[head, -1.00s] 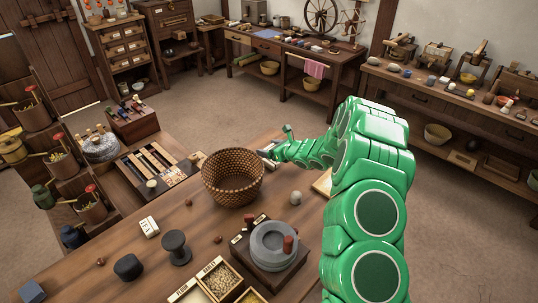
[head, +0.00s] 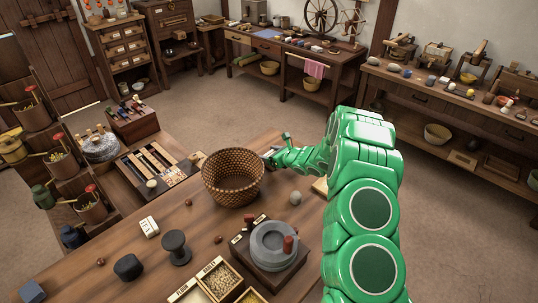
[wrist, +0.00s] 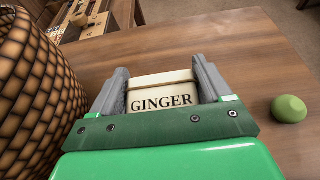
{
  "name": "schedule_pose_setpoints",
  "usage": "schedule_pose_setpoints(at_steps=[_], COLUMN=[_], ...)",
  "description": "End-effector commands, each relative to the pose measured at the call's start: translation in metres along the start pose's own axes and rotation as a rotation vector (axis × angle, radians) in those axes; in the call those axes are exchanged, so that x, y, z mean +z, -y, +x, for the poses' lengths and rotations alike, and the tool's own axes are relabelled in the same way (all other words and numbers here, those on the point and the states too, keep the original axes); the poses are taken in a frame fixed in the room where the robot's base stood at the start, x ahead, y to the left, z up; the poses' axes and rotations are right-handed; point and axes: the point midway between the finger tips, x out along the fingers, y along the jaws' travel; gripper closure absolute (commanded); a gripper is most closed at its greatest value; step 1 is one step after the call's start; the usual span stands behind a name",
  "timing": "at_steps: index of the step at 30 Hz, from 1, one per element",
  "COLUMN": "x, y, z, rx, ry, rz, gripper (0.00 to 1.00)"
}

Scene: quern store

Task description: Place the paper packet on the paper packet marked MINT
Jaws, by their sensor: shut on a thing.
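My gripper (wrist: 160,76) is shut on a cream paper packet (wrist: 161,97) with a dark band and the word GINGER, seen between the fingers in the wrist view. The held packet is mostly hidden there. I cannot read MINT on anything. A pale flat thing (head: 320,186) lies partly hidden behind my arm; I cannot tell what it is. A small white block-like thing (head: 149,227) with dark marks lies at the left of the table.
The basket wall (wrist: 35,95) rises close on the left in the wrist view. A green rounded thing (wrist: 289,109) lies to the right. A quern (head: 273,246), grain boxes (head: 219,279) and a dark spool (head: 176,247) stand nearer. Bare wood (wrist: 215,40) lies beyond the gripper.

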Motion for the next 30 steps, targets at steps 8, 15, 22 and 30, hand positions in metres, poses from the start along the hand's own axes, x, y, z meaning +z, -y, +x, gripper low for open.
schedule_pose_setpoints(at_steps=[8, 15, 22, 30], x=[-0.001, 0.000, 0.003, 0.001], y=[0.000, 0.000, 0.001, 0.001], z=[0.001, 0.000, -0.022, -0.063], rx=[0.000, 0.000, -0.002, -0.002], ry=[0.000, 0.000, 0.000, 0.000], rz=[0.000, 0.000, 0.001, 0.004], gripper=[0.00, 0.00, 0.00, 0.00])
